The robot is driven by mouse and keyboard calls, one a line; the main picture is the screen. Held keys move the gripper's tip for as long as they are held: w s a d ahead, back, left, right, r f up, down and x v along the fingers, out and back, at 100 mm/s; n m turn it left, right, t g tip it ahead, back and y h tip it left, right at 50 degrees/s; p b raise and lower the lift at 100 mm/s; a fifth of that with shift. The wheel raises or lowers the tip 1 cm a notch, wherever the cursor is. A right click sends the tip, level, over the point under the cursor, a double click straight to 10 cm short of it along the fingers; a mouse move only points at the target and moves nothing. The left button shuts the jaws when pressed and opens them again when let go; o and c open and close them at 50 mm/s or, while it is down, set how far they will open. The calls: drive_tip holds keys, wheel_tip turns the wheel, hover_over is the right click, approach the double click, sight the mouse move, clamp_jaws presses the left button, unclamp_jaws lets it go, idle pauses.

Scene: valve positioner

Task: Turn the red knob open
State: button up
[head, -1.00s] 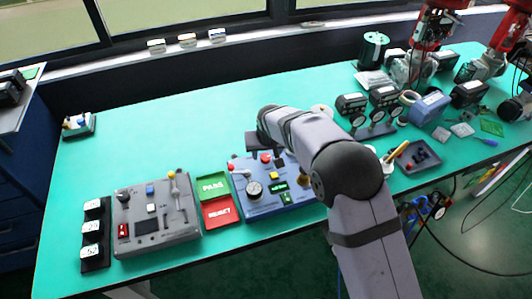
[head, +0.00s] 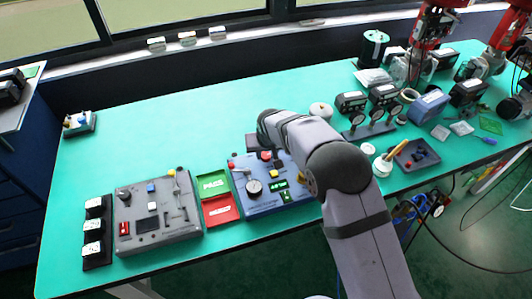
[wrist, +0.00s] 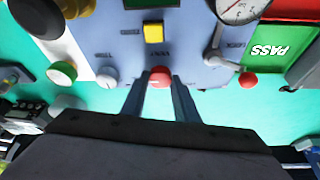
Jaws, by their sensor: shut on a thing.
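The red knob (wrist: 160,77) sits on the front face of a blue-grey panel box in the wrist view. My gripper (wrist: 160,92) has one finger on each side of it and is shut on it. In the head view the red knob (head: 266,156) shows at the back edge of the blue box (head: 262,207), just below my gripper (head: 262,147). The fingers partly hide the knob's sides, and I cannot read its angle.
A white knob (wrist: 106,77) is on the left. The box also has a yellow button (wrist: 153,33) and a gauge (head: 254,188). Green PASS tray (head: 213,184) lies beside it.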

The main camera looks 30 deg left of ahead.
drive_tip(key=shift+n, duration=0.3)
drive_tip(key=n+g+y+b, duration=0.1)
drive_tip(key=n, duration=0.2)
drive_tip(key=shift+w+d+f+b, duration=0.1)
drive_tip(key=shift+w+f+b, duration=0.05)
drive_tip(key=shift+b, duration=0.15)
drive_tip(key=n+g+b, duration=0.1)
drive_tip(key=n, duration=0.1)
drive_tip(key=n+b, duration=0.2)
drive_tip(key=n, duration=0.1)
drive_tip(key=shift+w+g+y, duration=0.1)
drive_tip(key=shift+g+y, duration=0.3)
drive_tip(key=n, duration=0.1)
drive_tip(key=n+g, duration=0.1)
drive_tip(key=n, duration=0.1)
drive_tip(key=shift+r+n, duration=0.2)
drive_tip(key=shift+n, duration=0.1)
drive_tip(key=shift+w+n+g+p, duration=0.1)
drive_tip(key=shift+n+g+p, duration=0.65)
drive_tip(key=shift+n, duration=0.75)
drive_tip(key=o, duration=1.1)
drive_tip(key=shift+c, duration=0.2)
